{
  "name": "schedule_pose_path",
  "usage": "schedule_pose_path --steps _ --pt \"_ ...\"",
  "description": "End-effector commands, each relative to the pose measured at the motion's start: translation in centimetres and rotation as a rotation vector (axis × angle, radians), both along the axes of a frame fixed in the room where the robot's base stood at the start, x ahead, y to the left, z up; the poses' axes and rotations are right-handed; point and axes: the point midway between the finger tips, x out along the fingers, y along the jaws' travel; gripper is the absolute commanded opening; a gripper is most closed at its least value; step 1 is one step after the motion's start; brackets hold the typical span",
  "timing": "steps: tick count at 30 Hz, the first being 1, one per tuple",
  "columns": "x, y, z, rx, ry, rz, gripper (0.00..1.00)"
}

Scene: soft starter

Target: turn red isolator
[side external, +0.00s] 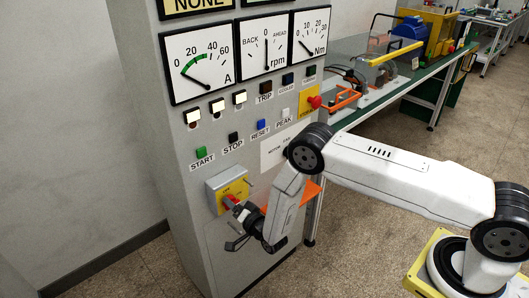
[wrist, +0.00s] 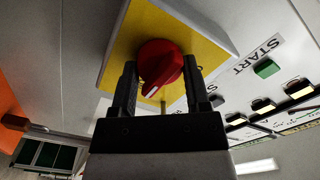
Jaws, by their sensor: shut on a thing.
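The red isolator (wrist: 160,62) is a round red knob with a pale pointer mark, mounted on a yellow plate (wrist: 200,32). In the side external view the isolator (side external: 230,202) sits on a grey box with a yellow face, low on the front of the grey cabinet (side external: 180,150). My gripper (wrist: 160,85) is shut on the red knob, with one black finger on each side of it in the wrist view. In the side external view my gripper (side external: 240,215) reaches the knob from the lower right and partly hides it.
Above the isolator are the green START button (side external: 201,153), black STOP button (side external: 233,137) and blue RESET button (side external: 260,125). A red emergency button (side external: 314,102) on yellow sits at the cabinet's right. A green-topped bench (side external: 440,75) stands behind; the floor left is clear.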

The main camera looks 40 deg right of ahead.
Motion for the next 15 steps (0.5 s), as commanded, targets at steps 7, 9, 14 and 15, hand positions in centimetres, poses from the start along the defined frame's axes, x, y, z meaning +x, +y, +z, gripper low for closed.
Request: schedule_pose_path --steps 7,9,14,15 --pt "-0.01 0.02 -0.02 0.007 0.001 0.001 0.01" --pt "-0.02 0.02 -0.02 0.007 0.001 0.001 0.01" --pt "-0.01 0.02 -0.02 0.006 0.001 0.001 0.96" --pt "-0.01 0.02 -0.01 0.006 0.0 0.0 0.96"
